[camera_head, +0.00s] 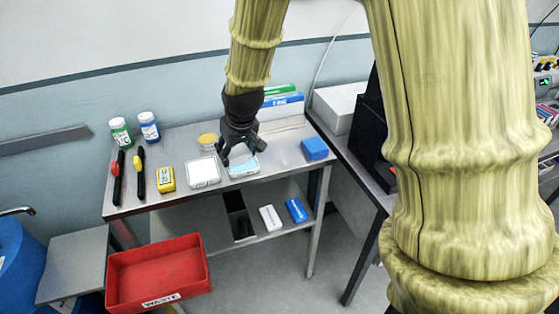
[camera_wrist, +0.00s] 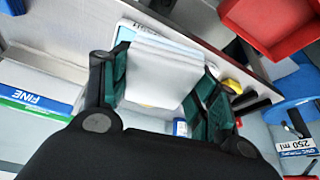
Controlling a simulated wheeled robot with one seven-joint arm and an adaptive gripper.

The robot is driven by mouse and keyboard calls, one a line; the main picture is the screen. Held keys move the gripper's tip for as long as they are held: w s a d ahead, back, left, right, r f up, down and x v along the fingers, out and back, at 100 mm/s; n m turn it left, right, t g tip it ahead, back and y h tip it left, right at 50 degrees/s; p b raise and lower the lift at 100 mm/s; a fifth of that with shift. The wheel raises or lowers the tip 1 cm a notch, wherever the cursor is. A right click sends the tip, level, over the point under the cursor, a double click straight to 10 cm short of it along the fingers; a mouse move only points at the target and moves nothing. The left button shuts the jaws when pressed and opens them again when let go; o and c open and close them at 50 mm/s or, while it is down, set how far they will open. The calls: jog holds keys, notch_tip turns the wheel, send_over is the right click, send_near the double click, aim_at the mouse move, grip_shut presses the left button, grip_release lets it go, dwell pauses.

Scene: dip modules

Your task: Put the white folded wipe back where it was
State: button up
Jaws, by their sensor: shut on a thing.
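The white folded wipe (camera_wrist: 163,72) is between my gripper's (camera_wrist: 160,85) two green-padded fingers in the wrist view, and the gripper is shut on it. In the head view my gripper (camera_head: 240,155) points down over a light-blue-topped shallow tray (camera_head: 244,170) near the table's front edge; the wipe cannot be made out there. A pale blue surface with a white rim (camera_wrist: 139,32) shows past the wipe in the wrist view. A shallow tray with a white top (camera_head: 204,172) stands just left of my gripper. The gap between wipe and tray cannot be judged.
The metal table (camera_head: 180,196) also bears a yellow block (camera_head: 166,180), a blue block (camera_head: 314,149), a round yellow-topped tin (camera_head: 208,141), two bottles and two dark pens. FINE boxes (camera_head: 283,101) stand behind. A red WASTE bin (camera_head: 158,272) is below, front left. White and blue packs lie on the lower shelf.

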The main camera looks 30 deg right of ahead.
jog(key=s+d+f+n+y+b, duration=0.2)
jog(key=s+d+f+n, duration=0.3)
jog(key=s+d+n, duration=0.35)
jog(key=m+p, duration=0.2)
jog(key=p, duration=0.2)
send_over(280, 159)
jog(key=shift+s+d+f+g+y, duration=0.15)
jog(key=shift+s+d+f, duration=0.1)
jog(key=shift+f, duration=0.25)
jog(key=shift+s+d+f+g+y, duration=0.15)
jog(key=shift+d+f, duration=0.05)
jog(key=shift+f, duration=0.3)
jog(key=shift+f+p, duration=0.8)
jog(key=shift+f, duration=0.95)
jog(key=shift+f, duration=0.1)
jog(key=o, duration=1.3)
jog(key=shift+c, duration=0.2)
